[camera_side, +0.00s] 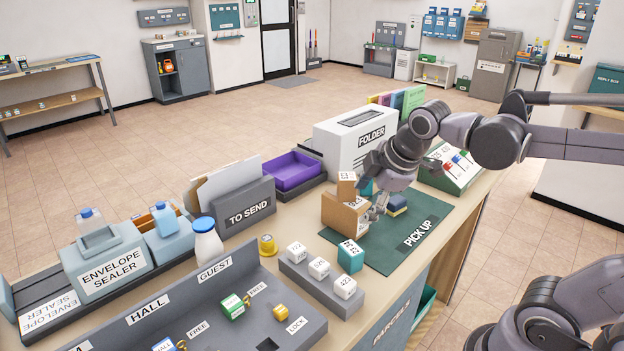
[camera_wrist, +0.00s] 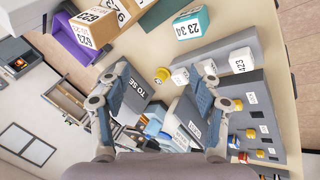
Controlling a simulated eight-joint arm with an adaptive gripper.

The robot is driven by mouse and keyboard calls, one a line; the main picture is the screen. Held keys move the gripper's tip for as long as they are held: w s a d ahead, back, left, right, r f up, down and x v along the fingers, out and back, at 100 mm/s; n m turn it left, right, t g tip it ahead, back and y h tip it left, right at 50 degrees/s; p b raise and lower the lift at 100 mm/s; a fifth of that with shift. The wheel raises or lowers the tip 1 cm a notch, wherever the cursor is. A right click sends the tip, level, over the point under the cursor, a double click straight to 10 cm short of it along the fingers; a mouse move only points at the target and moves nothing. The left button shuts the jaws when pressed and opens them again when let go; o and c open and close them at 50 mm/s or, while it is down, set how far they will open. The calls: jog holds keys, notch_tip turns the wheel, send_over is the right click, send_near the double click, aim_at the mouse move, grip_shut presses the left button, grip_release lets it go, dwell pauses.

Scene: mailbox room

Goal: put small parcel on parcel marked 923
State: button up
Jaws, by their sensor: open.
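On the green PICK UP mat (camera_side: 392,255) stands a larger brown parcel (camera_side: 340,218). A small brown parcel (camera_side: 346,190) shows above its back edge; whether it rests on top or stands behind is unclear. In the wrist view a brown parcel (camera_wrist: 82,38) at the upper left bears labels that read like 623 or 923, beside another brown one. A teal parcel (camera_side: 351,257) stands at the mat's front left; it also shows in the wrist view (camera_wrist: 191,24). My gripper (camera_side: 377,207) is beside the brown parcels on their right. In the wrist view its fingers (camera_wrist: 164,72) are apart with nothing held.
A grey rack with white blocks (camera_side: 320,285) is in front. The mat's right front is clear.

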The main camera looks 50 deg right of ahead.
jog(key=s+a+f+m+t+y, duration=0.1)
jog(key=s+a+f+m, duration=0.2)
jog(key=m, duration=0.7)
jog(key=shift+s+f+t, duration=0.3)
jog(key=shift+s+f, duration=0.5)
jog(key=shift+s, duration=0.1)
